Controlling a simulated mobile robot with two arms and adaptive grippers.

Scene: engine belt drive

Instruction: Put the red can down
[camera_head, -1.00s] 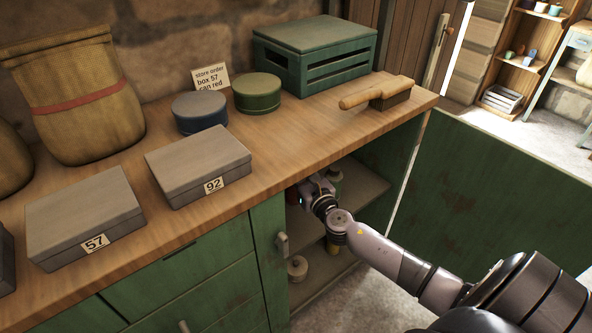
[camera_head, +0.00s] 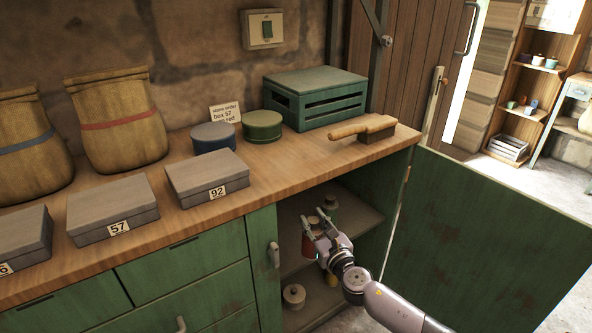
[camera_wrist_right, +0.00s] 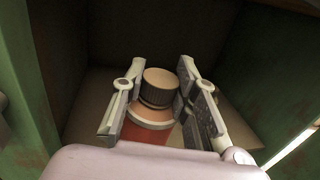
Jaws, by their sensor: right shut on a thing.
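The red can (camera_head: 308,244) is inside the open cupboard under the counter, at the upper shelf's left side. In the right wrist view it shows a red body (camera_wrist_right: 145,134) and a dark ribbed lid with a tan top (camera_wrist_right: 163,82). My right gripper (camera_head: 319,214) reaches in through the cupboard opening. Its fingers lie on both sides of the can and are shut on it. The can looks upright; its base is hidden, so I cannot tell whether it touches the shelf. My left gripper is not in view.
A pale jar (camera_head: 294,295) and a yellow item (camera_head: 331,280) are lower. The open green door (camera_head: 490,235) stands right. Numbered boxes (camera_head: 115,207) and a brush (camera_head: 372,130) sit on the counter.

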